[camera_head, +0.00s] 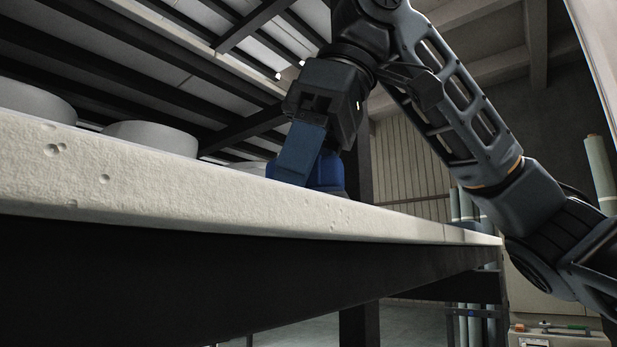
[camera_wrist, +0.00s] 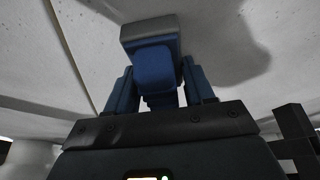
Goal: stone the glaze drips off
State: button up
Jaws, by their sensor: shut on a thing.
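My gripper (camera_head: 300,155) is shut on a blue-handled block (camera_head: 328,173) at the top of the pale kiln shelf slab (camera_head: 150,185). In the wrist view, my gripper's blue fingers (camera_wrist: 156,90) stand on either side of the block's blue handle (camera_wrist: 153,70). A grey face, seemingly stone (camera_wrist: 148,30), shows at the block's far end against the pale surface (camera_wrist: 215,25). I cannot tell whether it touches. The slab's edge hides the block's underside in the head view. I cannot make out glaze drips.
Pale round pots (camera_head: 150,136) stand on the slab to the left; another (camera_head: 35,100) is nearer. A dark frame (camera_head: 200,280) carries the slab. Pale upright tubes (camera_head: 600,175) and a low bench (camera_head: 555,333) with small tools are at the right.

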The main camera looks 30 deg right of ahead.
jog(key=shift+r, duration=0.15)
jog(key=shift+r, duration=3.35)
